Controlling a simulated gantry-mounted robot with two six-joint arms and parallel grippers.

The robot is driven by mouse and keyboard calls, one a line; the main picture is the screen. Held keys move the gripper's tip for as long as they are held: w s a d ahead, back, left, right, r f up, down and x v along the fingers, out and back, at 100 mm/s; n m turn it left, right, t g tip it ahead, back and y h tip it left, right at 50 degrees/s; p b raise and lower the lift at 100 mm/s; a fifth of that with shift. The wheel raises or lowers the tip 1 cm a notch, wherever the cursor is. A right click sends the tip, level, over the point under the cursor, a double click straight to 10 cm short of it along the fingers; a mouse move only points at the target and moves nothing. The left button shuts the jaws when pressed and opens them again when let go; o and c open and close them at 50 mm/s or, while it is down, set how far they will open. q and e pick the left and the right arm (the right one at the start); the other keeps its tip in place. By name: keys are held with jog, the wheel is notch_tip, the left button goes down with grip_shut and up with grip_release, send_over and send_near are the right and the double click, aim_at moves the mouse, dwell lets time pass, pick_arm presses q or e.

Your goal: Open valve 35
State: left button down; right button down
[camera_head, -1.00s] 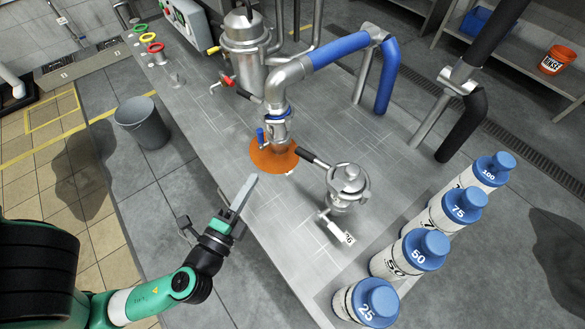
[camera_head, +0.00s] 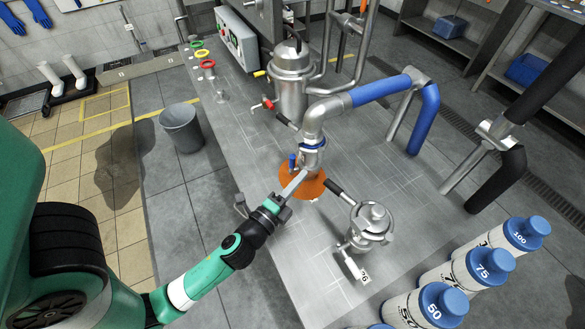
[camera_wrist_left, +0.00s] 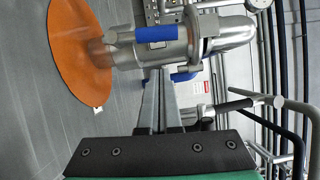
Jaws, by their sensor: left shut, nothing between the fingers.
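A steel pipe outlet (camera_head: 312,155) with a blue valve handle (camera_head: 292,161) stands above an orange disc (camera_head: 313,188) on the steel table. In the left wrist view the blue handle (camera_wrist_left: 154,35) lies across the pipe, just beyond my fingertips. My left gripper (camera_head: 302,174) is shut and empty, its fingers pointing at the pipe just below the blue handle. The fingers (camera_wrist_left: 162,72) overlap the pipe in the wrist view; I cannot tell whether they touch it. A valve tag (camera_head: 355,268) on the smaller steel vessel (camera_head: 372,218) seems to read 36. I see no readable 35. My right gripper is not in view.
Several blue-capped bottles (camera_head: 480,266) line the right table side. A steel mixer (camera_head: 292,75) with a red-handled valve (camera_head: 268,103) stands behind the outlet. A grey bucket (camera_head: 182,128) is on the floor at left. A black-handled lever (camera_head: 341,193) juts from the smaller vessel.

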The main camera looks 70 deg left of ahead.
aim_at(292, 165)
pick_arm(q)
jog(key=shift+s+a+r+p, duration=0.1)
jog(key=shift+s+a+p, duration=0.25)
jog(key=shift+a, duration=0.25)
jog(key=shift+s+a+p, duration=0.2)
jog(key=shift+a+p, duration=0.15)
jog(key=shift+a, duration=0.2)
jog(key=p, duration=0.2)
jog(key=shift+s+a+r+n+p, duration=0.15)
jog(key=shift+a+r+n+p, duration=0.2)
jog(key=shift+a+r+n, duration=0.05)
jog(key=shift+a+f, duration=0.1)
jog(key=shift+a, duration=0.05)
jog(key=shift+f, duration=0.15)
jog(key=shift+f, duration=0.1)
